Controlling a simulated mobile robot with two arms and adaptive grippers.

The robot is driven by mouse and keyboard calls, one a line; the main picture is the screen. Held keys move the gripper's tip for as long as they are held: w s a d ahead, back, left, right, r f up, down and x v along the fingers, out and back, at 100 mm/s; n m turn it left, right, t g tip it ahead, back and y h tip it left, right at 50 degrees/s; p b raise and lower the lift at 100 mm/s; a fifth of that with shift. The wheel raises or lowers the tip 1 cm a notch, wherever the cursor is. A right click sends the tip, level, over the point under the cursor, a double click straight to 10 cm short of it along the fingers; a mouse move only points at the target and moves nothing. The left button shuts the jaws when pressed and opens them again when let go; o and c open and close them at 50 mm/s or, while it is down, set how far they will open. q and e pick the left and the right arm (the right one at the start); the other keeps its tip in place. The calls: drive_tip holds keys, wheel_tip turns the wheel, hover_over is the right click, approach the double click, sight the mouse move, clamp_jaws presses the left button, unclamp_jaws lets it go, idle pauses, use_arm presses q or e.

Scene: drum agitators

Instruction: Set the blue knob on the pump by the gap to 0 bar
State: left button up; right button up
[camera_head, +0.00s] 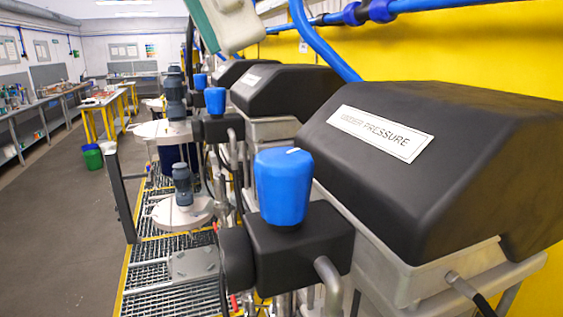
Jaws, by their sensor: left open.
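A large blue knob (282,187) stands upright on the black block of the nearest pump (300,250). A short pale mark shows at its top edge; I cannot read a scale or a setting. Two smaller blue knobs, a middle one (215,101) and a far one (200,81), stand on pumps farther back. I cannot tell for certain which pump is by the gap. My left gripper (224,22), partly cut off by the top edge, shows as teal and pale parts above the middle knob. It is open and touches no knob. My right gripper is not in view.
Black sloped covers (430,150) fill the right side; the nearest bears an "UNDER PRESSURE" label (381,133). Blue pipes (322,40) run before the yellow wall. Agitators (183,190) stand over metal grating (160,275) at left. A grey post (122,195) and open floor lie farther left.

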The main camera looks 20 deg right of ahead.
sight(278, 155)
use_arm(q)
drive_tip(key=x, duration=1.2)
drive_tip(key=shift+w+a+f, duration=0.1)
drive_tip(key=shift+w, duration=0.05)
drive_tip(key=shift+d+f, duration=0.2)
drive_tip(key=shift+f, duration=0.55)
drive_tip(key=c, duration=1.1)
